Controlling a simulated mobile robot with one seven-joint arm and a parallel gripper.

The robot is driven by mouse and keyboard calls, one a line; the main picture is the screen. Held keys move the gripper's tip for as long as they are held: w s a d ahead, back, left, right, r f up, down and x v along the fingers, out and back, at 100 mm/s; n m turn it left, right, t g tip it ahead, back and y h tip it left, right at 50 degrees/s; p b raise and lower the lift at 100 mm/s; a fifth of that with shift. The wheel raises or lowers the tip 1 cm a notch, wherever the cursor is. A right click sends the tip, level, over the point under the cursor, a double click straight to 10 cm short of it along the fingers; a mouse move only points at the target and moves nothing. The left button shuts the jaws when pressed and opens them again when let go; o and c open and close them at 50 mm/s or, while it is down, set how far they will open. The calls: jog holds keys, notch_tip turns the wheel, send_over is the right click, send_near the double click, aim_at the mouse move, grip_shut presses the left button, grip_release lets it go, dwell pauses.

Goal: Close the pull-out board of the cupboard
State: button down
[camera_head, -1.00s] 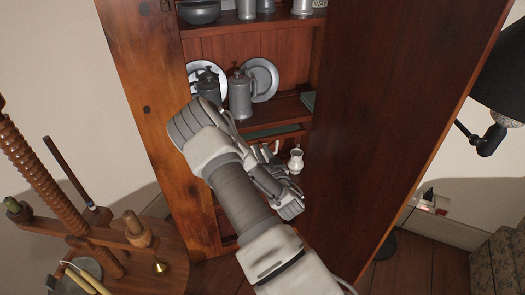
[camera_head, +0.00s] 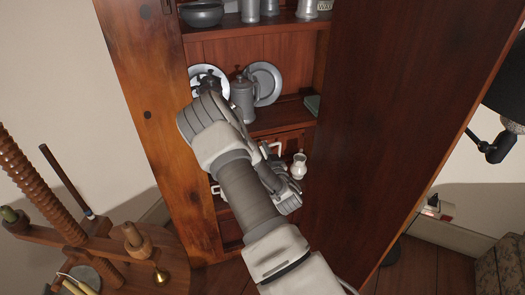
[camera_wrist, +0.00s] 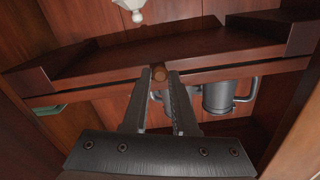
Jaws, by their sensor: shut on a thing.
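The cupboard (camera_head: 163,150) is dark reddish wood, open at the front, with my arm reaching into it. In the wrist view, which looks upside down, the fingertips of my gripper (camera_wrist: 159,77) are closed around a small round wooden knob (camera_wrist: 160,71) on the front edge of the pull-out board (camera_wrist: 225,74). The board looks pushed in about level with the shelf front; a small remaining gap cannot be told. In the head view my arm hides the knob and most of the board's front.
A pewter tankard (camera_head: 243,100) and a plate (camera_head: 265,82) stand on the shelf above. A small white jug (camera_head: 299,165) is beside my arm, lower right. A tall wooden panel (camera_head: 400,130) borders the right. A round wooden table (camera_head: 165,265) is at left.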

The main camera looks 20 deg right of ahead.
jog(key=c, duration=0.7)
grip_release()
jog(key=shift+w, duration=0.2)
jog(key=shift+s, duration=0.15)
jog(key=shift+s+a, duration=0.35)
jog(key=shift+s, duration=2.5)
jog(key=shift+s+a, duration=0.35)
jog(key=shift+s, duration=2.45)
jog(key=shift+s+a, duration=0.35)
jog(key=shift+s, duration=2.5)
